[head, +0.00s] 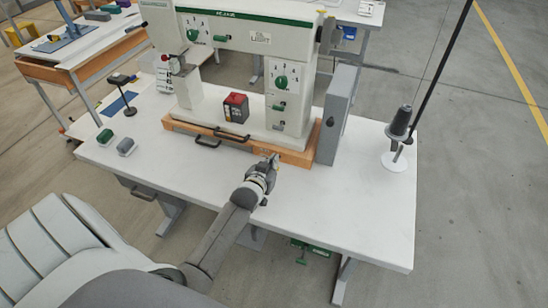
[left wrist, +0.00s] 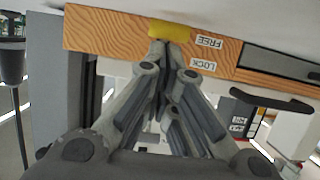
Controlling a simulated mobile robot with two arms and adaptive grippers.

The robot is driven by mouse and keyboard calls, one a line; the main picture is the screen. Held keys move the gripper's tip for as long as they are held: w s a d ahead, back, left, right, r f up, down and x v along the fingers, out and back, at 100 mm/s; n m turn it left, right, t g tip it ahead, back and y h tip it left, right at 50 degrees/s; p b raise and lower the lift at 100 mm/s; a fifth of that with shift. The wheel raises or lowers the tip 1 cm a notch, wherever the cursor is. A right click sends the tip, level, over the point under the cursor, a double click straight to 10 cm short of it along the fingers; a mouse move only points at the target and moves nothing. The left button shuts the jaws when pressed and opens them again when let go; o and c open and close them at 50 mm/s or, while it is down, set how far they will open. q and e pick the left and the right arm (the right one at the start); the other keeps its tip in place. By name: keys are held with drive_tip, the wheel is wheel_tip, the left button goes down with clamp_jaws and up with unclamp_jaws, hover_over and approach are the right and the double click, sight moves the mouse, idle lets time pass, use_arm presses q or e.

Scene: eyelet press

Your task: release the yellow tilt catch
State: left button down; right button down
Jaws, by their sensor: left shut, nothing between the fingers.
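The yellow tilt catch (left wrist: 172,31) shows in the left wrist view as a small yellow block on the wooden base (left wrist: 115,33) of the machine. The printed label FREE (left wrist: 210,42) is close beside it and the label LOCK (left wrist: 203,65) is a little further off. My left gripper (left wrist: 166,48) is shut and empty. Its fingertips are right at the catch and cover part of its edge; I cannot tell whether they touch. In the head view my left gripper (head: 272,163) is at the front of the wooden base (head: 296,158), and I cannot make out the catch there.
The white sewing-type machine (head: 289,92) stands on the base, with a grey box (head: 335,115) at its right. Dark handles (head: 222,148) stick out of the base front. A thread cone stand (head: 396,158) is on the right. The white tabletop (head: 340,205) in front is clear.

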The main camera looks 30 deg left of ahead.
use_arm(q)
drive_tip(key=r+p, duration=0.1)
drive_tip(key=r, duration=0.1)
drive_tip(key=r+p, duration=0.2)
drive_tip(key=shift+w+a+r, duration=0.1)
drive_tip(key=shift+w, duration=0.3)
drive_tip(key=shift+s+d+f+b, duration=0.2)
drive_tip(key=shift+s+f+b, duration=0.35)
drive_tip(key=shift+s, duration=0.2)
drive_tip(key=s, duration=0.2)
drive_tip(key=s+d+b, duration=0.1)
drive_tip(key=s, duration=0.4)
drive_tip(key=shift+d+f, duration=0.3)
drive_tip(key=shift+f, duration=0.05)
drive_tip(key=shift+s+d, duration=0.15)
drive_tip(key=shift+s, duration=0.5)
